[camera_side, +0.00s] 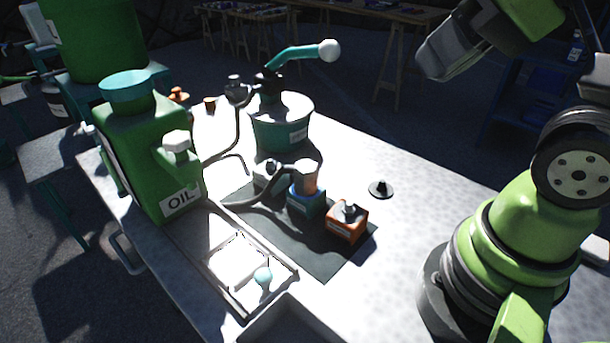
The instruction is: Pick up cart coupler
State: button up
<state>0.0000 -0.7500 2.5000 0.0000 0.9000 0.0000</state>
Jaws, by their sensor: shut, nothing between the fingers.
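No part is clearly marked as the cart coupler, and I cannot tell which one it is. On a dark mat (318,262) stand an orange block (346,226) with a grey top fitting and a blue block (306,201) with a pale orange and white top. A pale block (266,173) with a dark knob stands at the mat's back edge. A small black round piece (381,189) sits on the bare bench right of the mat. My gripper (432,66) is at the upper right, shut and empty, high above the bench and apart from these parts.
A green OIL can (150,160) stands at the left. A teal pump pot (282,125) with a curved handle and hose stands behind the mat. A framed tray (235,255) with a light blue ball (263,276) lies at the front. The bench right of the mat is mostly clear.

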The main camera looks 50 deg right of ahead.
jog(key=o, duration=1.3)
jog(key=n+g+h, duration=0.2)
jog(key=n+g, duration=0.2)
jog(key=g, duration=0.2)
send_over(302, 164)
jog(key=s, duration=0.1)
notch_tip(302, 164, down, 12)
jog(key=shift+g, duration=0.6)
jog(key=f, duration=0.5)
jog(key=w+f, duration=0.1)
jog(key=f, duration=0.1)
jog(key=shift+d+f, duration=0.15)
jog(key=shift+d, duration=0.05)
jog(key=shift+a+f, duration=0.15)
jog(key=shift+f, duration=2.85)
